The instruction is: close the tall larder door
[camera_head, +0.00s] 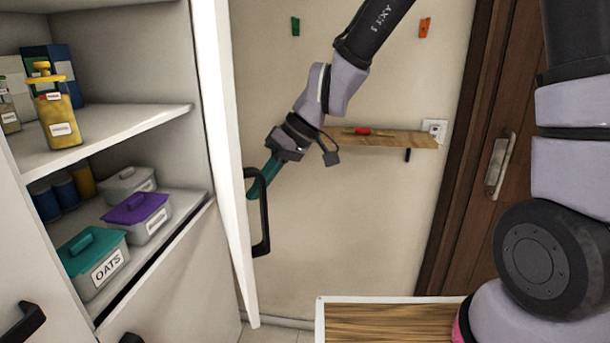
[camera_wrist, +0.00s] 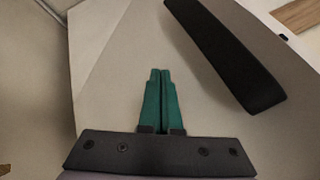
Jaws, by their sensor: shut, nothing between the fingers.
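The tall larder door (camera_head: 222,150) is white and stands open, seen nearly edge-on at the right side of the larder. Its black bar handle (camera_head: 263,215) is on the face turned to the right; the handle (camera_wrist: 225,55) also shows in the wrist view, right of the fingers. My gripper (camera_head: 252,192) has teal fingers, shut together with nothing between them. In the wrist view the fingertips (camera_wrist: 160,72) point at the pale door face (camera_wrist: 120,60), beside the handle and not around it. I cannot tell whether they touch the door.
The larder shelves hold an oats box (camera_head: 95,265), a purple-lidded box (camera_head: 137,215) and a yellow jar (camera_head: 55,115). A small wooden wall shelf (camera_head: 385,138) is behind my arm. A wood-topped surface (camera_head: 390,322) stands at the bottom centre. A brown door (camera_head: 490,150) is at right.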

